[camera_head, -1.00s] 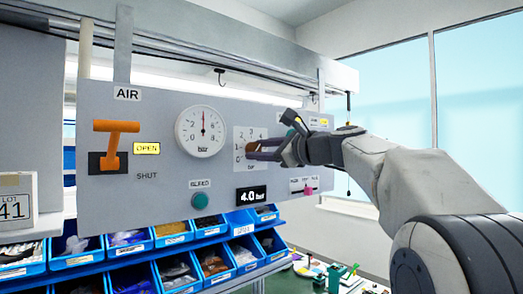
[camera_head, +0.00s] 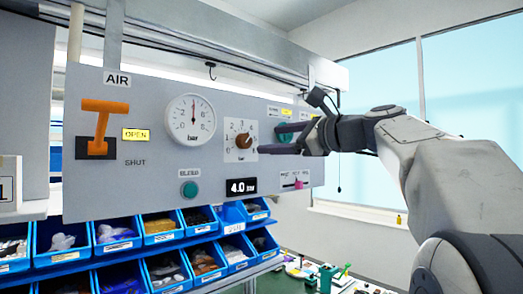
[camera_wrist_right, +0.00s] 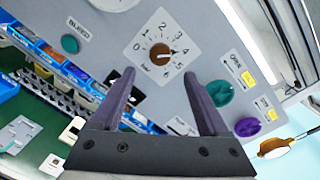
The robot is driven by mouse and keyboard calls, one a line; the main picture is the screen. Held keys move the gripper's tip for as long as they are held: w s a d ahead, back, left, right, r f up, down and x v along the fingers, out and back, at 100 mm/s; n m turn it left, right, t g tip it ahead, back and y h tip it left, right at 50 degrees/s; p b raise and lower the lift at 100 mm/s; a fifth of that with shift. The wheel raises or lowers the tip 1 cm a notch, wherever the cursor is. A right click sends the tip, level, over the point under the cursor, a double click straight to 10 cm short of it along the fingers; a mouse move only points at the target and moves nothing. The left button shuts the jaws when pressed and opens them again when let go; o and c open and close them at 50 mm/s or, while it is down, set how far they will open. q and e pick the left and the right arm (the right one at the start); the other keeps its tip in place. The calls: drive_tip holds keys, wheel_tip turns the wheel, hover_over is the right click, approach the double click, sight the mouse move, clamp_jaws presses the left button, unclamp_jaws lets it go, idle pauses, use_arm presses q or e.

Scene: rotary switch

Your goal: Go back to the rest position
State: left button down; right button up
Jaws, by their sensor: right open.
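My right gripper (camera_head: 280,141) is open and empty in the head view, a little right of the brown rotary knob (camera_head: 243,140). In the right wrist view its two purple-grey fingers (camera_wrist_right: 160,95) are spread apart, with the knob (camera_wrist_right: 160,54) beyond them and clear of them. The knob sits on a white dial plate (camera_wrist_right: 138,40) numbered 0 to 6, and its pointer is near the 4. The display (camera_head: 241,187) reads 4.0 bar. My left gripper is not in view.
The grey panel (camera_head: 150,185) also carries a gauge (camera_head: 193,119), an orange lever (camera_head: 100,125) beside an OPEN label, a green BLEED button (camera_head: 189,189) and a pink slider (camera_head: 299,184). Blue bins (camera_head: 120,246) lie below. A window is behind my right arm.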

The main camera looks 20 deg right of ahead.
drive_tip(key=shift+v, duration=1.2)
drive_tip(key=w+a+f+n+g+y+b, duration=0.1)
drive_tip(key=a+f+n+g, duration=0.2)
drive_tip(key=a+f, duration=0.55)
drive_tip(key=a+f+n+g+b, duration=0.25)
drive_tip(key=a+f+n, duration=0.2)
drive_tip(key=f, duration=0.65)
drive_tip(key=s+a+f+n+g+h, duration=0.1)
drive_tip(key=s+a+f+n+g, duration=0.2)
drive_tip(key=a+f, duration=0.35)
drive_tip(key=s+a+f+n+g, duration=0.3)
drive_tip(key=s+f, duration=0.1)
drive_tip(key=f, duration=0.5)
drive_tip(key=s+f+n+g+h+b, duration=0.3)
drive_tip(key=s+f+n+g+h, duration=0.2)
drive_tip(key=s+f+n, duration=1.2)
drive_tip(key=s+f+h, duration=0.1)
drive_tip(key=s+f, duration=0.3)
drive_tip(key=f, duration=0.1)
drive_tip(key=shift+d+f, duration=0.2)
